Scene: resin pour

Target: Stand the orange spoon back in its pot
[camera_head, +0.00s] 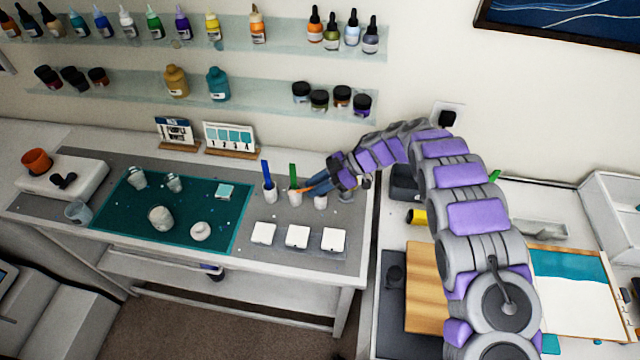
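My gripper (318,187) reaches in from the right over a row of small white pots on the worktable. A small orange piece, which looks like the orange spoon (303,190), shows at its fingertips, lying nearly flat near the green spoon's pot. Whether the fingers are closed on it is too small to tell. One white pot (269,193) holds an upright blue spoon (265,173). The pot (295,198) to its right holds an upright green spoon (293,175). A third pot (320,202) stands just below my gripper, with no spoon seen standing in it.
White square pieces (297,236) lie in front of the pots. A teal mat (120,210) with several cups is to the left. Two small cards (230,137) stand behind. Bottle shelves (200,103) line the wall. A second table with a wooden board (423,290) is at right.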

